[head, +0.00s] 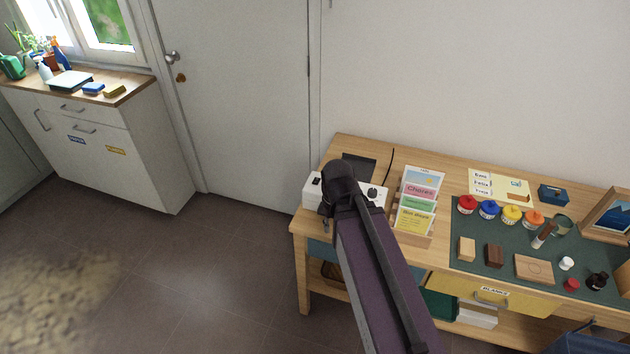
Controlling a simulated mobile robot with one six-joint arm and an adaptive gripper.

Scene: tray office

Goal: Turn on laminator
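The laminator (312,191) is a white machine at the left end of the wooden table. A small black switch shows at its left end and a dark dial at its right end. My arm crosses in front of it and hides its middle. My gripper (325,226) points down at the laminator's front edge, mostly hidden behind my own wrist. I cannot tell whether it touches the machine or whether its fingers are open or shut.
A dark flat panel (360,166) lies behind the laminator, with a black cable beside it. A card rack (413,237) stands close on its right. Paint jars (489,210) and wooden blocks (494,255) sit on a green mat (470,231).

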